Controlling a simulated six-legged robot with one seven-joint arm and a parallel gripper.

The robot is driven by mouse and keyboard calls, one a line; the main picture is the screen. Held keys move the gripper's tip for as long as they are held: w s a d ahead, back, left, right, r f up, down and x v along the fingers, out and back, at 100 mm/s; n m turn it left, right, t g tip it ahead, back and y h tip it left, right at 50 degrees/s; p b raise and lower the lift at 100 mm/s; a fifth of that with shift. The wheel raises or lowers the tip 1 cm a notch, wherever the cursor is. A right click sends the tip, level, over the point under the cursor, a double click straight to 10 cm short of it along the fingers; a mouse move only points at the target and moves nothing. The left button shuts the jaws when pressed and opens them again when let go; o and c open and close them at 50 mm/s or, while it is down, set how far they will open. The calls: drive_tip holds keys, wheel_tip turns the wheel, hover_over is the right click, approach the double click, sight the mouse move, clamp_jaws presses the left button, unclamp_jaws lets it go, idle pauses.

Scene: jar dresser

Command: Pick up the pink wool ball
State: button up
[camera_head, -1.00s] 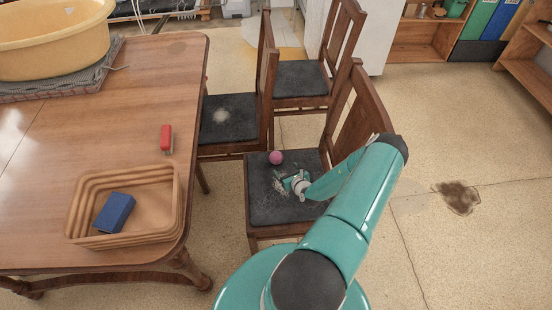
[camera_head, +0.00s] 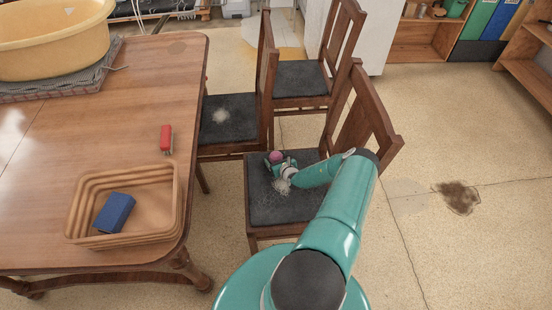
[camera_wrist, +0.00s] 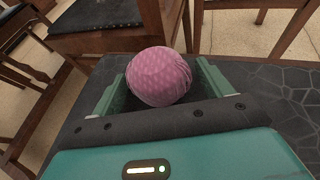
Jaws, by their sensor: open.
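The pink wool ball (camera_head: 275,156) rests on the dark seat of the nearest chair (camera_head: 262,213). In the wrist view the pink wool ball (camera_wrist: 158,76) sits between the two green fingers, near their tips. My gripper (camera_head: 277,162) is open and low over the seat, right at the ball, with one finger on each side of it. In the wrist view my gripper (camera_wrist: 158,88) shows a gap around the ball on the left and right. Whether a finger touches the ball cannot be told.
A wooden table (camera_head: 150,110) on the left holds a tan basket (camera_head: 175,200) with a blue block (camera_head: 114,212), a red object (camera_head: 166,139) and a yellow tub (camera_head: 50,45). The chair's wooden backrest (camera_head: 360,125) rises to the right of my gripper. Two more chairs stand behind.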

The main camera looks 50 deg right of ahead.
drive_tip(key=c, duration=1.1)
drive_tip(key=shift+o, duration=0.2)
drive_tip(key=shift+r, duration=0.15)
